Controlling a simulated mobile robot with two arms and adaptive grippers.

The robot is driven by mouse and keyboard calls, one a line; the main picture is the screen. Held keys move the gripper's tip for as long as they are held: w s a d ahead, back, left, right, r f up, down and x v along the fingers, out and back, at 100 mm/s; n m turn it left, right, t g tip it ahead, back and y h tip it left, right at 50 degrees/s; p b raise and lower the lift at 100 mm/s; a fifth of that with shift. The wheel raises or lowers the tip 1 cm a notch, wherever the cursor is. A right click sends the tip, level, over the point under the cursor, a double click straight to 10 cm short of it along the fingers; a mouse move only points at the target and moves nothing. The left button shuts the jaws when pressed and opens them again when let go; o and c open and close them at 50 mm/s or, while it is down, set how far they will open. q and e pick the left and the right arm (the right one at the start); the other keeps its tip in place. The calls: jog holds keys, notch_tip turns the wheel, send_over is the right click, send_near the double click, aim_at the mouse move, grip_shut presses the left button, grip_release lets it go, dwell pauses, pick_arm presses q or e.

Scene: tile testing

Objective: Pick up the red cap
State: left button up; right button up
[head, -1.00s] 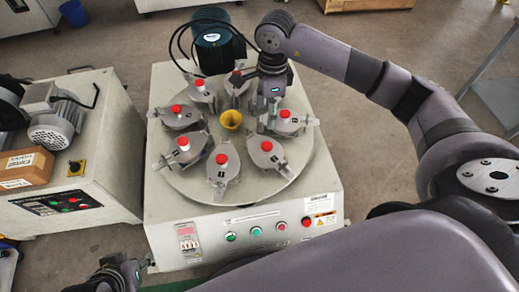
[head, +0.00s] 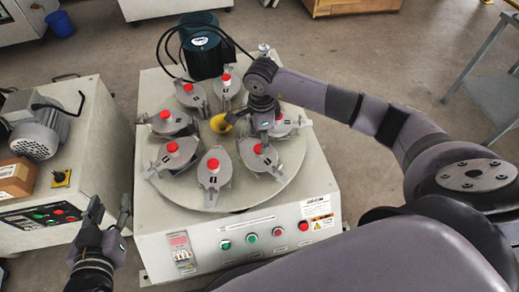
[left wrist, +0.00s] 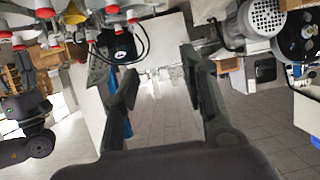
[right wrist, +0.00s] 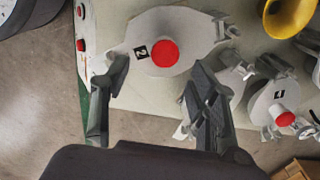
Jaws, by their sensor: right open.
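Several red caps sit on grey clamp-like holders around a round turntable (head: 235,199). Among them are a front cap (head: 213,163), a front-right cap (head: 258,149) and a left cap (head: 172,147). My right gripper (head: 263,135) is over the turntable's right side, close to the front-right cap. In the right wrist view a red cap (right wrist: 164,53) on a holder marked "2" lies ahead, between the lines of the open, empty fingers (right wrist: 160,75). My left gripper (head: 110,212) is open and empty, left of the machine. Its fingers also show in the left wrist view (left wrist: 158,70).
A yellow funnel (head: 220,123) at the turntable's middle looks tilted. A dark motor (head: 203,50) with black cables stands at the back. A second machine (head: 80,150) with a grey motor stands to the left. Buttons line the front panel.

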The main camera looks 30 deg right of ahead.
aim_at(259, 148)
jog(key=shift+f, duration=0.3)
jog(key=f, duration=0.1)
jog(key=f+b, duration=0.1)
jog(key=f, duration=0.2)
jog(key=shift+w+f+b, duration=0.1)
jog(key=shift+w+b, duration=0.25)
jog(key=shift+b, duration=0.05)
jog(key=shift+f, duration=0.15)
pick_arm(q)
notch_tip(259, 148, up, 8)
jog(key=w+d+t+h, duration=0.1)
jog(key=w+t, duration=0.1)
jog(key=t, duration=0.2)
jog(key=shift+d+t+h, duration=0.3)
jog(key=shift+d, duration=0.1)
jog(key=shift+w, duration=0.1)
jog(key=shift+f, duration=0.1)
pick_arm(e)
jog(key=c, duration=0.8)
